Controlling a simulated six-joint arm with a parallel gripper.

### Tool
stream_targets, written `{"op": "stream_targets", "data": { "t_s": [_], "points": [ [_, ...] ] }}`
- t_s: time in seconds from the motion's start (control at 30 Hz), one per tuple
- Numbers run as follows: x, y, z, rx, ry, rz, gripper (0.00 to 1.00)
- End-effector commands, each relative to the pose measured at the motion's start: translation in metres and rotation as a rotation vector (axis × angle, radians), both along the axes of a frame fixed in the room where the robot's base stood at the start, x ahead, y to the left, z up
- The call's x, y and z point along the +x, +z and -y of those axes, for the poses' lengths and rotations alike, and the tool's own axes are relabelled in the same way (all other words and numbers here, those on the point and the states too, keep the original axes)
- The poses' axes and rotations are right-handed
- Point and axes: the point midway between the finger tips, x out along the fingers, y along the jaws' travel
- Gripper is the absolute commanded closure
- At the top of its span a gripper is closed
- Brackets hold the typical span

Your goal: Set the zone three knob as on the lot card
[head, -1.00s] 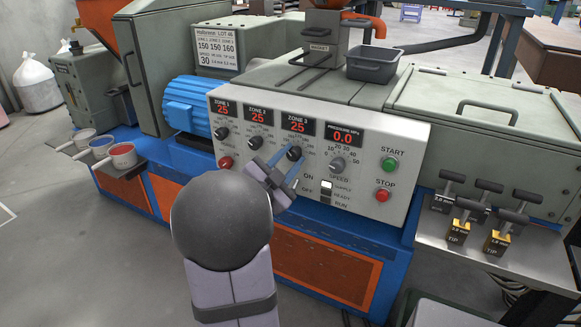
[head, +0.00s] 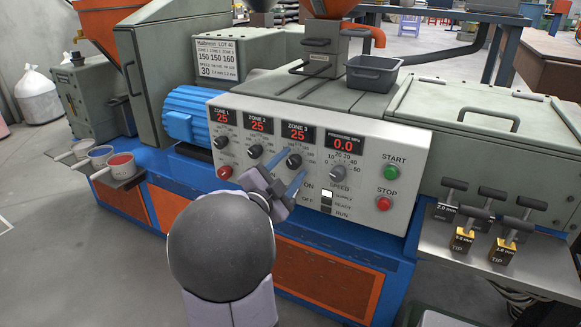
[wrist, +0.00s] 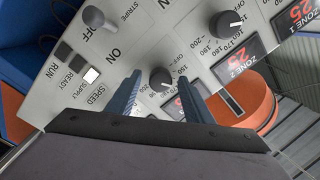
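The zone three knob (head: 293,160) is a black round dial on the white control panel, below the ZONE 3 display (head: 298,132) reading 25. It also shows in the wrist view (wrist: 160,78). My gripper (head: 296,163) is open, its two blue fingers pointing at the panel. In the wrist view my gripper (wrist: 161,76) has one fingertip on each side of the knob, with gaps visible. The fingers hide part of the scale, and I cannot read the exact setting. The lot card (head: 217,58) on the grey box reads 150, 150, 160 for zones one to three.
The zone two knob (head: 256,151) is left of the gripper, the speed knob (head: 338,172) right. A grey bin (head: 374,73) stands above.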

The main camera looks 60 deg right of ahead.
Motion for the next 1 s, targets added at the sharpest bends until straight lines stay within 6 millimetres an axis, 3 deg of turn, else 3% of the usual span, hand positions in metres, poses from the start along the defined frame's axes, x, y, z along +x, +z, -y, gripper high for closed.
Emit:
{"op": "stream_targets", "data": {
  "t_s": [0.37,0.8,1.0],
  "points": [
    [0.001,0.000,-0.005,0.000,0.001,0.000,0.54],
    [0.000,-0.001,-0.059,0.000,0.004,0.000,0.54],
    [-0.001,-0.002,-0.072,0.000,0.001,-0.001,0.54]
  ]
}}
